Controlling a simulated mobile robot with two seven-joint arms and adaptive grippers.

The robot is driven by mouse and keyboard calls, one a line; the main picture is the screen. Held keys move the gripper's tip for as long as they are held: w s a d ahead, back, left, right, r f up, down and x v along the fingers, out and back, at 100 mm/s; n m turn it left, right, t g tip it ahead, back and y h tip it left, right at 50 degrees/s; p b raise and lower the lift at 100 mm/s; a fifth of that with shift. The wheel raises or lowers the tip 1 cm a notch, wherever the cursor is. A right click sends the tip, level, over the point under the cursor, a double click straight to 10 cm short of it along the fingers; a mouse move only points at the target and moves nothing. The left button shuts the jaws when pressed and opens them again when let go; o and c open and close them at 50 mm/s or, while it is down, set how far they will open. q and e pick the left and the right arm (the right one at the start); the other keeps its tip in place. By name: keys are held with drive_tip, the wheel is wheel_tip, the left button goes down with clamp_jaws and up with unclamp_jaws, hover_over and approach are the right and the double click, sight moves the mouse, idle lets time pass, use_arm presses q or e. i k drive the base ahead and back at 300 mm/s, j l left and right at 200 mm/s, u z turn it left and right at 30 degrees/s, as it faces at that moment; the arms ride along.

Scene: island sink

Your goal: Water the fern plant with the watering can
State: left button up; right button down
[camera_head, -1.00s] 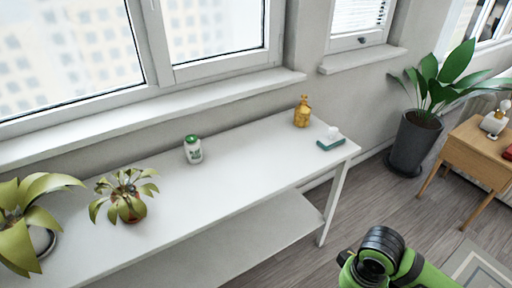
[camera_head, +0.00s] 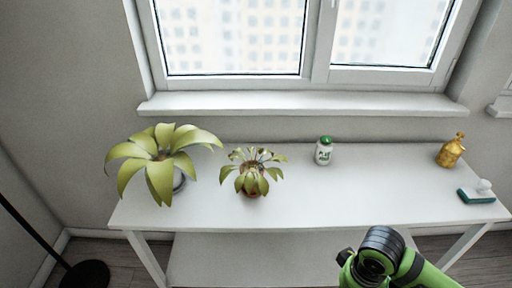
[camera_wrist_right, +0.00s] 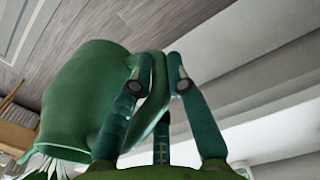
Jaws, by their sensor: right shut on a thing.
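A green watering can (camera_wrist_right: 85,90) fills the left of the right wrist view, tilted in the picture. My right gripper (camera_wrist_right: 157,75) is shut on its handle (camera_wrist_right: 155,110). The can does not show in the head view, where only a green and black part of my right arm shows at the bottom. Two potted plants stand on the white table in the head view: a larger broad-leaved one (camera_head: 160,158) at left and a smaller one (camera_head: 250,178) in a brown pot right of it. I cannot tell which is the fern. My left gripper is not in view.
The white table (camera_head: 340,205) also holds a green-capped bottle (camera_head: 323,151), an amber bottle (camera_head: 451,151) and a teal item (camera_head: 476,195) at right. A window sill (camera_head: 300,104) runs behind. The tabletop between the small plant and the amber bottle is mostly clear.

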sight(164, 178)
drive_tip(key=u, duration=1.05)
